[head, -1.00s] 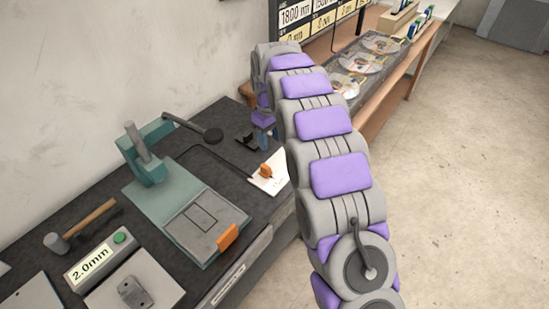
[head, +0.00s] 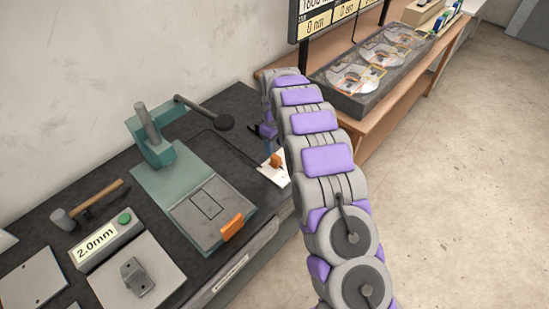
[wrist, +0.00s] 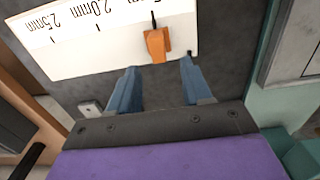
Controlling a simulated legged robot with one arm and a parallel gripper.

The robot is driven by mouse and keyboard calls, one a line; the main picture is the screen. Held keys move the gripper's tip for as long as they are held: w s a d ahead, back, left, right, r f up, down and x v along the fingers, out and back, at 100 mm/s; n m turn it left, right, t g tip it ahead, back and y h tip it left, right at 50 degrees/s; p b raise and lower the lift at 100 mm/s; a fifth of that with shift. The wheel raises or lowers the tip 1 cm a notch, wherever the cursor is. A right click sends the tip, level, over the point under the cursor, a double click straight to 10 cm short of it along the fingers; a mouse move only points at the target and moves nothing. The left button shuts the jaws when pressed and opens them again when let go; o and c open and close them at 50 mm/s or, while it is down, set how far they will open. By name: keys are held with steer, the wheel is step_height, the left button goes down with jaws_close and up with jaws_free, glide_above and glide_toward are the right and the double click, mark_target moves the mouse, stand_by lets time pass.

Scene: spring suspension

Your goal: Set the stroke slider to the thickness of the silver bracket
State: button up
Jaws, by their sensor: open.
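The orange slider knob (head: 277,160) sits on a white scale plate (head: 268,172) at the bench's front edge. In the wrist view the knob (wrist: 157,45) lies right of the 2.0mm mark on the plate (wrist: 75,45); its exact reading is unclear. My gripper (wrist: 160,64) is open, its blue fingers either side of the knob's near end, not closed on it. In the head view my gripper (head: 266,138) is partly hidden behind my arm. The silver bracket (head: 138,278) lies on a grey plate beside a display (head: 97,243) reading 2.0mm.
A teal press (head: 157,150) with an orange-tabbed plate (head: 231,227) stands left of the scale. A hammer (head: 90,203) lies further left. A tray of discs (head: 350,90) and a sign (head: 325,20) are at the back right. Open floor lies right.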

mark_target(276, 156)
steer(key=f, duration=0.6)
steer(key=shift+d+b, duration=0.3)
steer(key=shift+d, duration=0.1)
steer(key=shift+a+f, duration=0.2)
steer(key=shift+f, duration=0.5)
jaws_close()
